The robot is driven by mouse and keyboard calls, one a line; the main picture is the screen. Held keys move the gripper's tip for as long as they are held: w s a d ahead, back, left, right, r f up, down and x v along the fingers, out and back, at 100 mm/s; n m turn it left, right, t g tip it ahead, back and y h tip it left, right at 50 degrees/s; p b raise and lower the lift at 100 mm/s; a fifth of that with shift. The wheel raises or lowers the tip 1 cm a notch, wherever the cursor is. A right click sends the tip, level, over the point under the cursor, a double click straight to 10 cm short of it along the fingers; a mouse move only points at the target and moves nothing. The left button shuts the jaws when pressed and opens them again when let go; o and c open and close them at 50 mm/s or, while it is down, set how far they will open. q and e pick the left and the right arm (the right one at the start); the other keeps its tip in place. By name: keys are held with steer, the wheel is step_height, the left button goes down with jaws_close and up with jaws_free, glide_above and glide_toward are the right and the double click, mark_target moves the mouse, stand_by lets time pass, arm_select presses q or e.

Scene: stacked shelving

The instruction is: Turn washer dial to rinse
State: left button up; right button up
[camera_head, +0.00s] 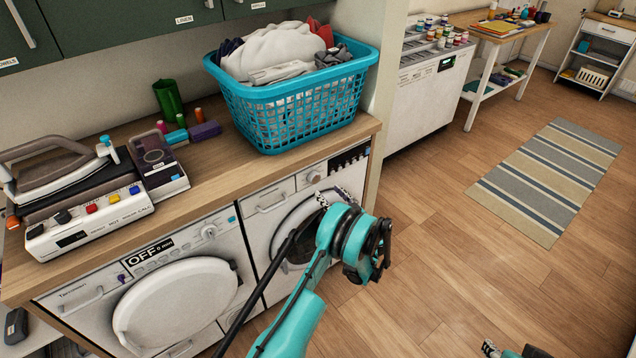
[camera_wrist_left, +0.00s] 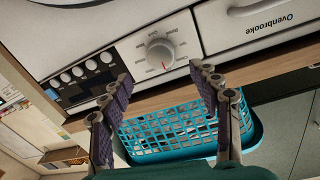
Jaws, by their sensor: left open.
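The washer dial (camera_head: 313,177) is a round white knob on the right-hand machine's front, between its drawer and a dark button panel. In the left wrist view, which is upside down, the dial (camera_wrist_left: 160,53) has a red mark toward the picture's bottom; the labels around it are too small to read. My left gripper (camera_head: 333,197) is in front of this machine, below the dial. Its two fingers (camera_wrist_left: 160,78) are spread and empty, with the dial showing beyond and between them, apparently untouched. A piece of my right gripper (camera_head: 490,348) shows at the bottom edge.
A turquoise laundry basket (camera_head: 290,115) stands on the wooden counter (camera_head: 225,170) above the dial. A second machine with an OFF display (camera_head: 150,250) is to the left. An iron (camera_head: 55,165) sits farther left. The floor on the right is open, with a striped rug (camera_head: 550,180).

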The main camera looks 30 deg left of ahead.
mark_target(316, 180)
arm_select(q)
steer(key=b+x, duration=0.2)
steer(key=x, duration=0.5)
steer(key=shift+s+a+f, duration=0.1)
steer(key=shift+f, duration=0.05)
steer(key=shift+a, duration=0.25)
steer(key=c, duration=1.2)
